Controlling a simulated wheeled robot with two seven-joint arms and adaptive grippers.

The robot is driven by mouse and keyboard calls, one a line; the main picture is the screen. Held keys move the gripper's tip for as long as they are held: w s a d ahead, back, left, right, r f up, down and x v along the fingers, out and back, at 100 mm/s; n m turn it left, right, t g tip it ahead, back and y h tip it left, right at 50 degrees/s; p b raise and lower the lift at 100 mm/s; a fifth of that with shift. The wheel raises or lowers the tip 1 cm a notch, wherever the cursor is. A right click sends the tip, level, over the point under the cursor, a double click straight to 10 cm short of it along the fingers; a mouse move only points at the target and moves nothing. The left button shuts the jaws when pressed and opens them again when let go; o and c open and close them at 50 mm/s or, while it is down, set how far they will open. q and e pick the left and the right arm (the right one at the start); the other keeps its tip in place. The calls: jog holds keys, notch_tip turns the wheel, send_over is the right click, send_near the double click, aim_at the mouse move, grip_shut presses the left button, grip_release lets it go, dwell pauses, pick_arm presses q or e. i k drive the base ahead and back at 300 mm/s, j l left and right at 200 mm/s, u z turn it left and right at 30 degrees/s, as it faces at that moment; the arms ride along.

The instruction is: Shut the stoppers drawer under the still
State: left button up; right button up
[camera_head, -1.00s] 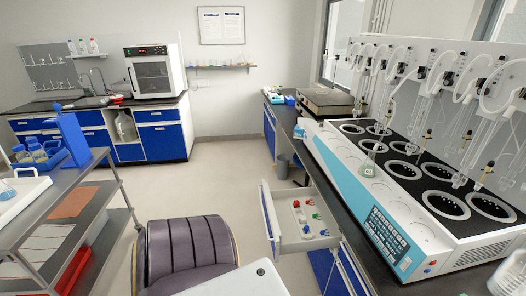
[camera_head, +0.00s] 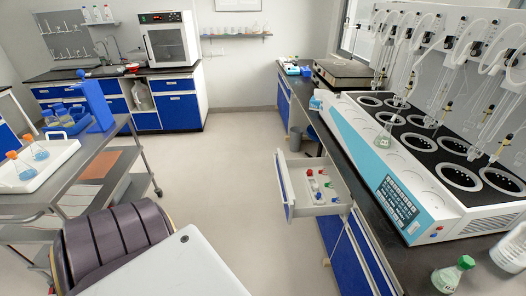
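The stoppers drawer (camera_head: 318,208) is a white drawer with a blue front (camera_head: 284,184), pulled out of the bench on the right below the still. The still (camera_head: 400,160) is a long white and light-blue unit with a black top and two rows of round wells, standing on the dark bench top. A flask (camera_head: 384,140) stands at one of its front wells. Neither of my grippers shows in the view.
A green-capped bottle (camera_head: 452,275) is on the bench at lower right. Open floor (camera_head: 230,165) lies between cart and drawer.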

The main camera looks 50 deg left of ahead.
aim_at(298, 199)
jog(key=k+u, duration=0.1)
jog(key=u, duration=0.3)
jog(key=k+u, duration=0.1)
jog(key=u, duration=0.3)
jog(key=k+u, duration=0.1)
jog(key=u, duration=0.3)
